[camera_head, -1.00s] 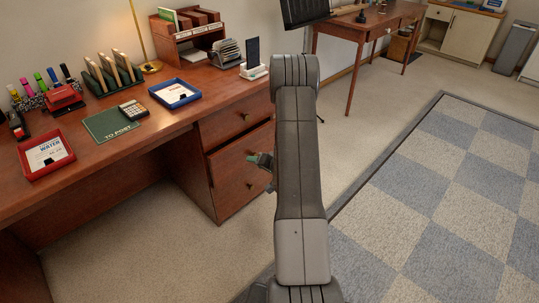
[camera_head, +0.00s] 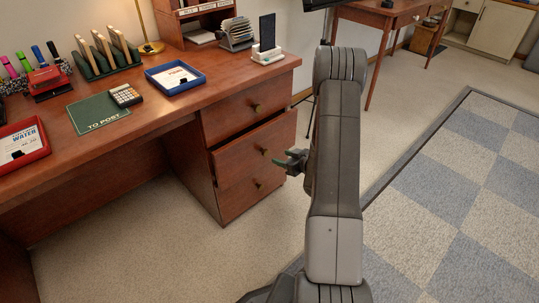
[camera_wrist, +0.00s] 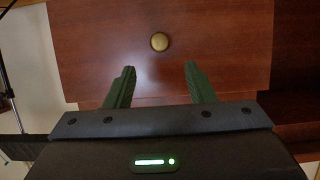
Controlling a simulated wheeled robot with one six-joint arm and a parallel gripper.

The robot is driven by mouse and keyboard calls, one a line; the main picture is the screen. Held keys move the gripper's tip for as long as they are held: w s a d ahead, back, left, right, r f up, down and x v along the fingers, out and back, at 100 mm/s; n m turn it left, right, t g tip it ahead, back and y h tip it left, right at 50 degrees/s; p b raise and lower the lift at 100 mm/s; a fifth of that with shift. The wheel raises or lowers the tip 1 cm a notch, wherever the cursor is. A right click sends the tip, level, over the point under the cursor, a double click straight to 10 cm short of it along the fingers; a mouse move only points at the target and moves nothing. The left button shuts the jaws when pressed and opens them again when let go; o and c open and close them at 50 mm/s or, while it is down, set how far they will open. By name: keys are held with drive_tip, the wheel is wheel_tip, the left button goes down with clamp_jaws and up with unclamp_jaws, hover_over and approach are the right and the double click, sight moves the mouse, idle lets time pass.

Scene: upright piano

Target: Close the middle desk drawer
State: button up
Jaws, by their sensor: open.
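The wooden desk (camera_head: 140,128) has a stack of drawers at its right end. The middle drawer (camera_head: 240,158) stands partly out, its front ahead of the drawers above and below. Its brass knob (camera_head: 265,151) faces me. My gripper (camera_head: 281,160) is in front of this drawer, just right of the knob, apart from it. In the wrist view a drawer front (camera_wrist: 220,45) with a round knob (camera_wrist: 159,41) fills the space ahead of the fingers. The two dark green fingers (camera_wrist: 159,74) are spread with nothing between them.
The top drawer (camera_head: 240,112) and bottom drawer (camera_head: 240,194) look shut. Trays, a calculator (camera_head: 126,95) and a phone on a stand (camera_head: 267,38) are on the desktop. Carpet (camera_head: 150,240) in front of the desk is clear. A second table (camera_head: 385,20) stands behind.

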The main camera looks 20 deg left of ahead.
sight(261, 147)
drive_tip(key=b+x, duration=0.2)
drive_tip(key=x, duration=0.7)
drive_tip(key=shift+w+a+f, duration=0.15)
drive_tip(key=shift+a, duration=0.1)
drive_tip(key=shift+c, duration=0.4)
clamp_jaws()
drive_tip(key=a, duration=0.1)
drive_tip(key=w+a, duration=0.1)
drive_tip(key=a, duration=0.1)
drive_tip(key=shift+w+a+b, duration=0.25)
drive_tip(key=shift+a+b, duration=0.05)
drive_tip(key=shift+a, duration=0.1)
drive_tip(key=shift+w, duration=0.1)
